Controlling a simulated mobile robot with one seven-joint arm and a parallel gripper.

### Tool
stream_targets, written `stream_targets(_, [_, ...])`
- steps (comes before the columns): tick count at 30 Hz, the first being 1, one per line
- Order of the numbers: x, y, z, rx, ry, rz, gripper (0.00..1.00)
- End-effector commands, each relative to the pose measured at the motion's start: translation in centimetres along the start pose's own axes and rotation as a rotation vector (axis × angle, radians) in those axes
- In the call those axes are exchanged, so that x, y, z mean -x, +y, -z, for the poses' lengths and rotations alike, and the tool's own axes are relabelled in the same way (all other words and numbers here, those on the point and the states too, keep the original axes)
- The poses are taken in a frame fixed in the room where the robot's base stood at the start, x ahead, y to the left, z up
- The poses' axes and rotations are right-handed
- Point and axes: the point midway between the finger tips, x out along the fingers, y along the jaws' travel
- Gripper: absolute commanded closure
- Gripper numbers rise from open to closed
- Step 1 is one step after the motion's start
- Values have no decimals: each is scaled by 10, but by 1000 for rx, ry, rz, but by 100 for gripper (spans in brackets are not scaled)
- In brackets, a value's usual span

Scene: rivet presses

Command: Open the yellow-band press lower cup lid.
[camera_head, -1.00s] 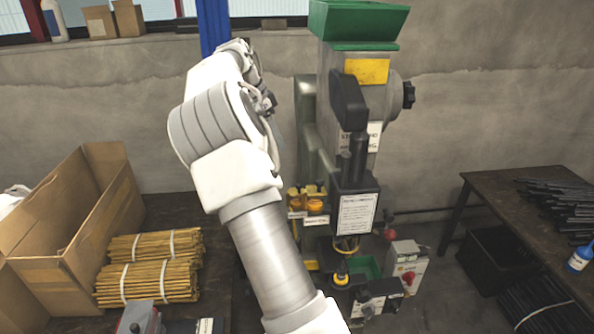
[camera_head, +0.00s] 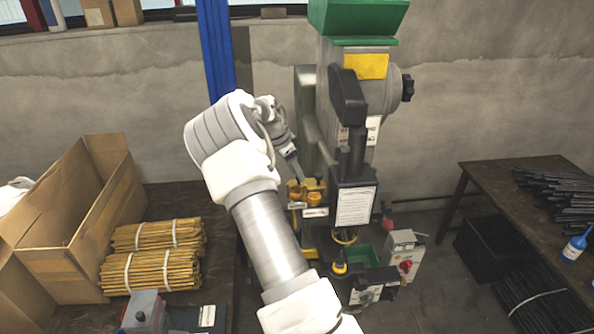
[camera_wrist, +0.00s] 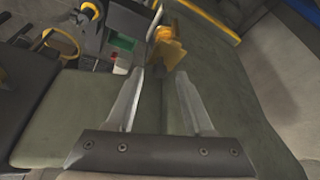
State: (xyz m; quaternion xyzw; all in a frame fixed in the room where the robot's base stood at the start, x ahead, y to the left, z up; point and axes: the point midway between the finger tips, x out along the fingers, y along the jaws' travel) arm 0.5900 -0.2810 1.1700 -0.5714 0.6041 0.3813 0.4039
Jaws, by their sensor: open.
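The yellow-band press (camera_head: 366,66) stands in the middle, grey with a yellow band and a green hopper. On its left side are small yellow-orange cup parts (camera_head: 314,198) with white labels below. I cannot tell for certain which part is the lower cup lid or whether it is open. My gripper (camera_wrist: 160,73) is open and empty in the wrist view. A yellow part (camera_wrist: 168,48) shows just beyond its fingertips, apart from them. In the head view my gripper is pointed down just above the cup parts, its fingertips hard to make out.
A cardboard box (camera_head: 122,175) and tied bundles of yellow sticks (camera_head: 150,272) lie on the left table. A grey box with a red knob (camera_head: 403,258) stands right of the press base. A dark table (camera_head: 500,180) with black rods is at right.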

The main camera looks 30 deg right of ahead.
Motion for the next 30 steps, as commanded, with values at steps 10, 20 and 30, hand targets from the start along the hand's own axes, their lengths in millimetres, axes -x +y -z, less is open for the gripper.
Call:
stream_targets(10, [-11,0,0,-1,0,0,48])
stream_targets(20, [-11,0,0,-1,0,0,91])
stream_targets(30, [-11,0,0,1,0,1,100])
